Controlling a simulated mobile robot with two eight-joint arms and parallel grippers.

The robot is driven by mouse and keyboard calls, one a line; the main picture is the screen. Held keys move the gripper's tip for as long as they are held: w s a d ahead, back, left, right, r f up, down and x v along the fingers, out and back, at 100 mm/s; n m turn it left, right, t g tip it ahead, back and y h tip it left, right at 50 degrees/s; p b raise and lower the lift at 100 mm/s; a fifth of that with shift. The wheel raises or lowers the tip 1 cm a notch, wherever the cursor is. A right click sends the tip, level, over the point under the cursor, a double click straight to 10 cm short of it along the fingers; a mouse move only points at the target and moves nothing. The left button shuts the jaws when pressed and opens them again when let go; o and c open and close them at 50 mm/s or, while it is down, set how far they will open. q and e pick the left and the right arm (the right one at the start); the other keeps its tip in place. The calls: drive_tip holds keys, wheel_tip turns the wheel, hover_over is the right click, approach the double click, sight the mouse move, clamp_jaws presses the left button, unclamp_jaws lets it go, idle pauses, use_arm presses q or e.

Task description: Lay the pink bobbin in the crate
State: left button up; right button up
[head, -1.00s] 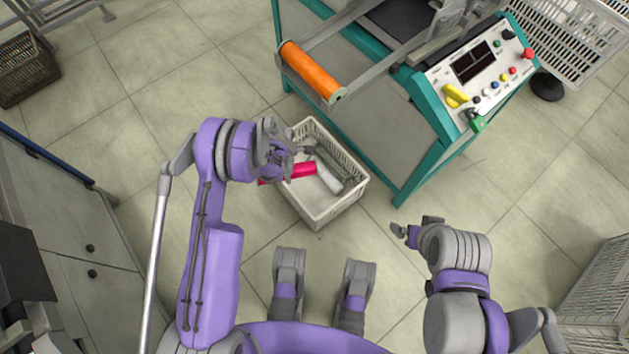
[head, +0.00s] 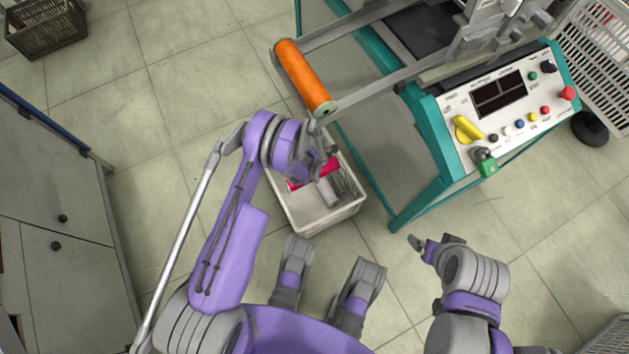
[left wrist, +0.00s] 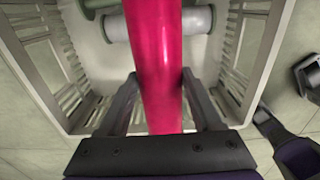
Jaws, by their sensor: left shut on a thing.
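The pink bobbin (head: 330,167) is held in my left gripper (head: 317,168) over the pale crate (head: 327,222). In the left wrist view the pink bobbin (left wrist: 157,50) runs lengthwise between the two fingers, which are shut on it, with the crate (left wrist: 35,70) below. My gripper hides part of the bobbin in the head view. Whether the bobbin touches anything in the crate I cannot tell. My right gripper (head: 422,246) is away from the crate, at the right; its opening is unclear.
A white-grey bobbin (head: 327,192) and a greenish-grey one (left wrist: 103,4) lie in the crate. The machine (head: 440,200) with an orange roll (head: 302,75) stands close behind and right of it. A grey cabinet (head: 50,210) stands at left. Floor is clear left of the crate.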

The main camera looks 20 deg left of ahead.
use_arm(q)
wheel_tip(320, 180, down, 8)
drive_tip(key=b, duration=0.2)
drive_tip(key=shift+f, duration=0.15)
drive_tip(key=shift+f, duration=0.55)
drive_tip(key=o, duration=1.5)
wheel_tip(320, 180, up, 13)
drive_tip(key=p, duration=0.3)
drive_tip(key=shift+r, duration=0.15)
drive_tip(key=shift+s, duration=0.1)
